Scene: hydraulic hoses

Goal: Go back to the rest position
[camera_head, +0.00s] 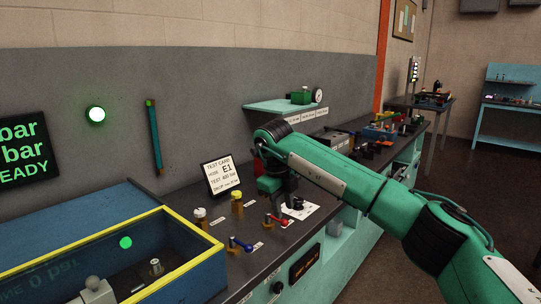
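My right arm reaches in from the right as green links. Its wrist bends down over the dark bench (185,183), and my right gripper (272,194) hangs there, small and partly hidden by the wrist. I cannot tell whether its fingers are open or shut, or whether they hold anything. It is just right of the white test card (221,176) marked E1 and above the small valves. My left gripper is not in view.
A blue box with a yellow rim (100,244) fills the lower left. A red-handled valve (275,219), a blue-handled valve (240,244) and a yellow-capped fitting (237,199) stand near the gripper. A teal shelf (272,106) projects from the wall behind. Open floor (490,170) lies right.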

